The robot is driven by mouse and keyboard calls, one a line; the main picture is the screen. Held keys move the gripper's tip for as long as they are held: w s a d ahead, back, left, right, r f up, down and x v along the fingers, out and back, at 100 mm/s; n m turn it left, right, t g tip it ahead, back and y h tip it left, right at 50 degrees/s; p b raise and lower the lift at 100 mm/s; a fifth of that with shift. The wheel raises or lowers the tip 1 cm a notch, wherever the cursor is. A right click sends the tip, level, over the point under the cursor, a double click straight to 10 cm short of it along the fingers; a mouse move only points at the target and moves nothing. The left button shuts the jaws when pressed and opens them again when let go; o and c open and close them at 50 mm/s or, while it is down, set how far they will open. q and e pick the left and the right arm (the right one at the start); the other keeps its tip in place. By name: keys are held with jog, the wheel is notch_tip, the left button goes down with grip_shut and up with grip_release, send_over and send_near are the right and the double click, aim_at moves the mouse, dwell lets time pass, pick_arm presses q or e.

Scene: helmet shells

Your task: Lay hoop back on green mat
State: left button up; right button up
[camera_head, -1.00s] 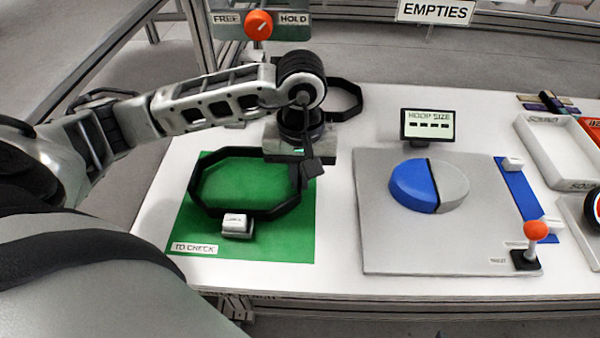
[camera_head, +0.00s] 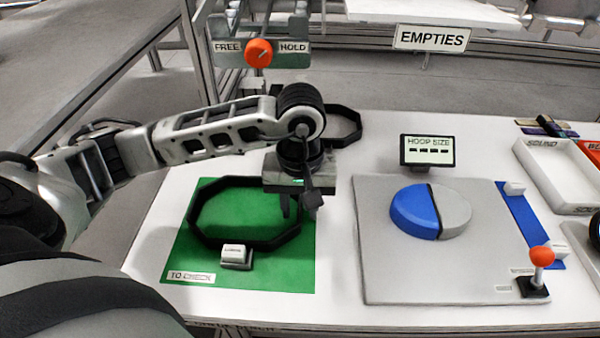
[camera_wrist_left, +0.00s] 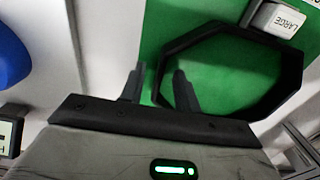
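The black octagonal hoop (camera_head: 205,235) lies on the green mat (camera_head: 300,275), seemingly flat. It also shows in the left wrist view (camera_wrist_left: 288,92). My left gripper (camera_head: 291,212) points down at the hoop's right side. In the left wrist view its two fingers (camera_wrist_left: 160,85) are spread apart, with the hoop's near side between them and a gap showing; they do not appear to clamp it. In the head view the gripper hides part of the hoop's right side. My right gripper is in neither view.
A white block marked LARGE (camera_head: 236,256) sits on the mat by the hoop's front edge. Another black hoop (camera_head: 350,112) lies behind my left wrist. A grey board (camera_head: 400,275) with a blue and grey disc (camera_head: 415,210) stands to the right. White table shows between mat and board.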

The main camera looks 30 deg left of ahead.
pick_arm(q)
notch_tip(320, 180, up, 16)
jog(key=p, duration=0.1)
